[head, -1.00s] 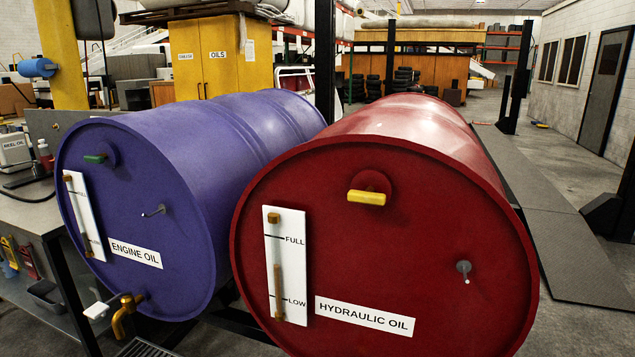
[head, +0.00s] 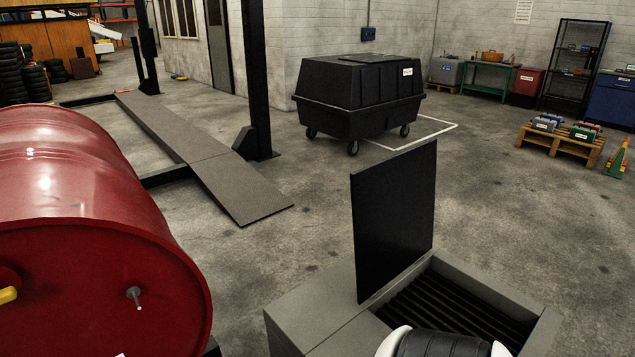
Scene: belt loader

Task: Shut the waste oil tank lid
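A grey box-shaped tank (head: 318,302) stands at the lower right of the head view, cut off by the bottom edge. Its flat black lid (head: 396,218) stands upright at the left side of the opening, so the tank is open. Dark slats (head: 447,305) show inside the opening. No label is visible on the tank. A white and black rounded part, likely of my own arm, covers some of the tank's near side. Neither of my grippers shows.
The red drum (head: 95,245) is close on the left. A grey ramp (head: 222,185) and black post (head: 258,80) stand behind. A black wheeled bin (head: 358,98) and a wooden pallet (head: 561,146) are farther back. Open floor lies behind and right of the tank.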

